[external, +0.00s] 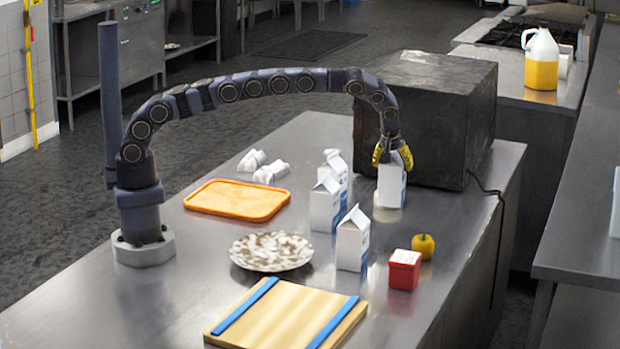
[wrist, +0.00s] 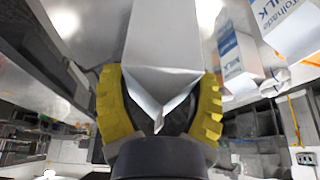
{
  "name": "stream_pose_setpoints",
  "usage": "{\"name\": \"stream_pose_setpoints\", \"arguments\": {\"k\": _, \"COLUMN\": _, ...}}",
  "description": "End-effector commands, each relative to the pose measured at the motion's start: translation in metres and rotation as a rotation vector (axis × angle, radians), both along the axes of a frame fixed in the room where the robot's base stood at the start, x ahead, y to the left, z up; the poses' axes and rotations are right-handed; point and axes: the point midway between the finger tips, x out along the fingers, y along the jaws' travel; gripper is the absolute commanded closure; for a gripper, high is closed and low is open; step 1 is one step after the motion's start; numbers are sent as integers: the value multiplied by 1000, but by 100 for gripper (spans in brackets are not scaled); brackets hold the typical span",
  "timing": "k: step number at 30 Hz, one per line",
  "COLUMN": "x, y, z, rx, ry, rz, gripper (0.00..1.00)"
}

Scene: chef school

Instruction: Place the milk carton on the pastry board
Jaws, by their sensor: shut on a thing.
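My gripper (external: 392,156) points down at the far right part of the steel counter, its yellow fingers closed around the top of a white milk carton (external: 391,187). In the wrist view the carton (wrist: 165,45) sits between both yellow fingers (wrist: 160,105), its folded top toward the palm. The carton is upright; a pale patch shows below it, and I cannot tell whether its base touches the counter. The pastry board (external: 288,312), pale wood with two blue strips, lies at the near edge of the counter, far from my gripper, with nothing on it.
A speckled plate (external: 271,251), an orange tray (external: 237,199), a red box (external: 404,269) and a yellow pepper (external: 423,246) are nearby. A large dark box (external: 427,115) stands behind my gripper.

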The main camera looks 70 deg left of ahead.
Motion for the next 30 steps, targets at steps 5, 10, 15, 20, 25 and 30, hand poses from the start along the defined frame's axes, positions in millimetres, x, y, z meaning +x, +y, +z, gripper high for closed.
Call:
{"name": "stream_pose_setpoints", "arguments": {"k": 5, "x": 0, "y": 0, "z": 19, "rx": 1, "ry": 1, "rz": -1, "gripper": 70}}
{"name": "stream_pose_setpoints", "arguments": {"k": 10, "x": -1, "y": 8, "z": 27, "rx": 2, "ry": 0, "rz": -16, "gripper": 70}}
{"name": "stream_pose_setpoints", "arguments": {"k": 15, "x": -6, "y": 31, "z": 45, "rx": 2, "ry": 0, "rz": -78, "gripper": 70}}
{"name": "stream_pose_setpoints", "arguments": {"k": 20, "x": -19, "y": 57, "z": 65, "rx": -1, "ry": 0, "rz": -170, "gripper": 70}}
{"name": "stream_pose_setpoints", "arguments": {"k": 25, "x": -41, "y": 81, "z": 84, "rx": -1, "ry": 0, "rz": -279, "gripper": 70}}
{"name": "stream_pose_setpoints", "arguments": {"k": 30, "x": -71, "y": 98, "z": 100, "rx": -1, "ry": 0, "rz": -403, "gripper": 70}}
